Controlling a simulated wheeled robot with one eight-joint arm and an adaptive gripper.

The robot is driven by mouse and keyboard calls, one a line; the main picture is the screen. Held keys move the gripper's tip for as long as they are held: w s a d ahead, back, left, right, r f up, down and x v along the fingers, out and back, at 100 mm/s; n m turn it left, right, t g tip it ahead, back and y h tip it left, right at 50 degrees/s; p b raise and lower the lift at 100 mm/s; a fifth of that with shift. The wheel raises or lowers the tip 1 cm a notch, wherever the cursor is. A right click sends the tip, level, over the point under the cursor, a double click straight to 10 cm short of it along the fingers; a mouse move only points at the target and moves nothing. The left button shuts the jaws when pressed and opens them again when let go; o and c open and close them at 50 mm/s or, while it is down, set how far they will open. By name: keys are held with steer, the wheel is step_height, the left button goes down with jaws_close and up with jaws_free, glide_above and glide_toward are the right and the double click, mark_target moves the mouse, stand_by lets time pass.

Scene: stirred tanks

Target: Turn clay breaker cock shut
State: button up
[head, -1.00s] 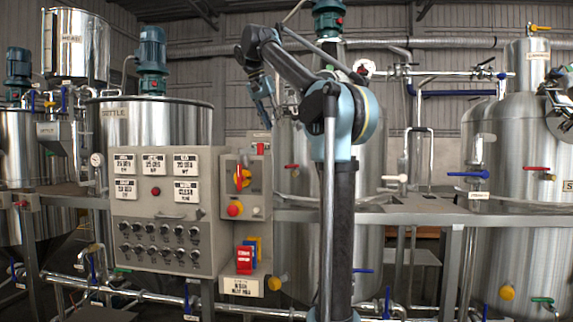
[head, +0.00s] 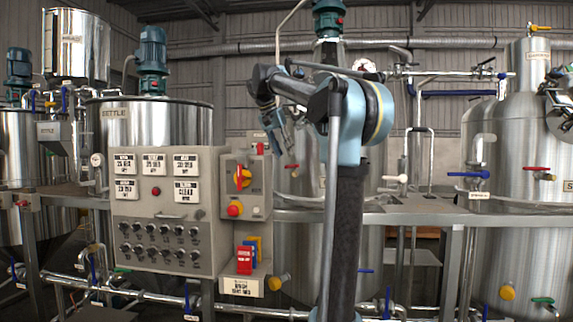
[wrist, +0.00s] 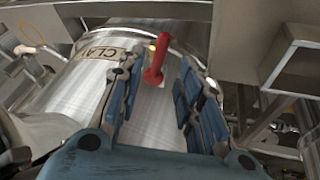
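The tank (wrist: 85,88) marked CLAY (wrist: 105,52) shows in the wrist view. It also stands behind my arm in the head view (head: 300,225). A red cock lever (wrist: 156,62) sticks out from its steel wall, with a small yellow part at its upper end. In the head view the red lever (head: 291,167) is small, just below my gripper (head: 288,147). In the wrist view my gripper (wrist: 163,68) is open, with one blue padded finger on each side of the lever. I cannot tell how far the lever lies from the fingertips. Nothing is held.
A control panel (head: 160,212) and a box with a red-yellow switch (head: 243,178) stand left of the tank. A steel rail (head: 420,219) runs across the front. In the wrist view a grey box frame (wrist: 290,65) is at the right and a beam (wrist: 130,10) crosses the top.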

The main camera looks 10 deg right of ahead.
mark_target(290, 166)
steer(key=shift+x, duration=2.45)
steer(key=shift+c, duration=0.5)
jaws_close()
